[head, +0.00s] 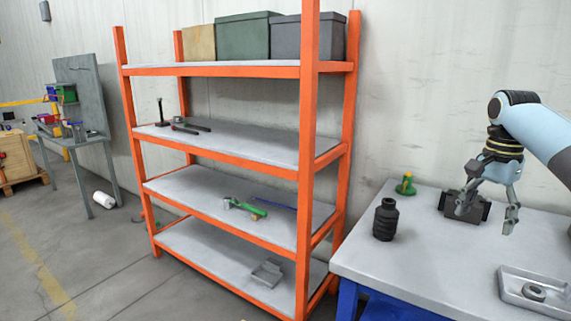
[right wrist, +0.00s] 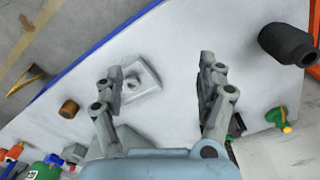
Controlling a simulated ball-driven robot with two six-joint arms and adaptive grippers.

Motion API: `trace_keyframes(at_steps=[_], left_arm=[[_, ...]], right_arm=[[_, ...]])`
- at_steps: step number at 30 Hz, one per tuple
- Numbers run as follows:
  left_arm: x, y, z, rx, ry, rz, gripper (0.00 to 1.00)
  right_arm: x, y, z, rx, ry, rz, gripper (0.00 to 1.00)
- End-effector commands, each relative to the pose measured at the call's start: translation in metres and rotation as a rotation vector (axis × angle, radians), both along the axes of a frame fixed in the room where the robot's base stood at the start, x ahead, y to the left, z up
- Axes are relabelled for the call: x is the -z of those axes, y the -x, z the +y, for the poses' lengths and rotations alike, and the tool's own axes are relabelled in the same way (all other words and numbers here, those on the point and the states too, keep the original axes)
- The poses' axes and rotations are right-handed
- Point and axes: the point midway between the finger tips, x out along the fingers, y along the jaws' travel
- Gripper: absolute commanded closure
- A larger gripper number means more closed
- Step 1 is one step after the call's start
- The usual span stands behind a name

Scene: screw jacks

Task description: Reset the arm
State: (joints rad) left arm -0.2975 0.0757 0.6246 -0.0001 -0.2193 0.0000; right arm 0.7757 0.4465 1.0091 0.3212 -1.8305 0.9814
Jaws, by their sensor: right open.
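My right gripper (head: 487,212) is open and empty above the grey tabletop (head: 420,262) at the right of the head view. Its two fingers also stand apart in the right wrist view (right wrist: 160,72), with nothing between them but the table and a tray further down. One finger overlaps a dark block (head: 480,207) in the head view; I cannot tell how far apart they are. My left gripper is not in view.
A black ribbed jack (head: 385,220), a green and yellow piece (head: 406,185) and a grey tray (head: 512,287) with a ring stand on the table. A brown cylinder (right wrist: 69,108) shows in the wrist view. An orange shelf (head: 309,150) stands left of the table.

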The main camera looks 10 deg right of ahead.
Motion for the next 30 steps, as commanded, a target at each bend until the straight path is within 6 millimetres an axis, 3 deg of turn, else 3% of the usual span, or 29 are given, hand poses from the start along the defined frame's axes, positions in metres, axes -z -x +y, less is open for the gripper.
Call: trace_keyframes(at_steps=[5,11,17,20,23,30], left_arm=[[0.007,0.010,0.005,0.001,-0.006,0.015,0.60],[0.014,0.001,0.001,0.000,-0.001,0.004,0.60],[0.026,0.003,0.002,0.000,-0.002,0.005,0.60],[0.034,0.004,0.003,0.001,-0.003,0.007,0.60],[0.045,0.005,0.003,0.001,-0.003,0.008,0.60],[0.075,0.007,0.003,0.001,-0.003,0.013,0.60]], right_arm=[[0.027,0.012,0.004,-0.004,-0.004,0.036,0.26],[0.064,0.031,0.012,-0.012,-0.015,0.091,0.26],[0.125,0.068,0.026,-0.022,-0.033,0.185,0.26],[0.165,0.093,0.034,-0.027,-0.042,0.243,0.26],[0.220,0.128,0.045,-0.040,-0.050,0.306,0.26],[0.366,0.239,0.074,-0.141,-0.062,0.412,0.26]])
